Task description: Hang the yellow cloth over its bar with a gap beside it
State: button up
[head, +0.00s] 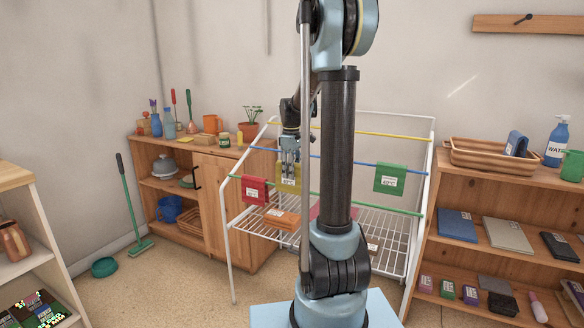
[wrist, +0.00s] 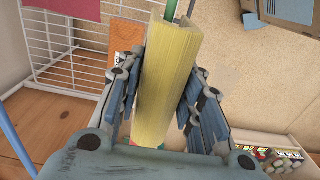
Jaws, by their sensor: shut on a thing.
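The yellow cloth (head: 289,181), with a white label, is between the fingers of my gripper (head: 289,158), which is shut on it. In the head view its lower edge is about level with the green bar (head: 340,198) of the white rack. In the wrist view the yellow cloth (wrist: 168,75) lies between the fingers of my gripper (wrist: 166,112), lined up along the green bar (wrist: 172,8), which shows past its far end. I cannot tell how far it straddles that bar. A red cloth (head: 254,190) hangs on the green bar just left, apart from the yellow one.
A green cloth (head: 390,178) hangs from the blue bar (head: 345,157) at the right. The yellow bar (head: 395,135) at the top looks bare. An orange folded thing (head: 282,218) lies on the wire shelf (head: 398,238) below. My arm hides the rack's middle.

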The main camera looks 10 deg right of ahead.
aim_at(291, 190)
jog(key=shift+f, duration=4.5)
jog(key=o, duration=0.9)
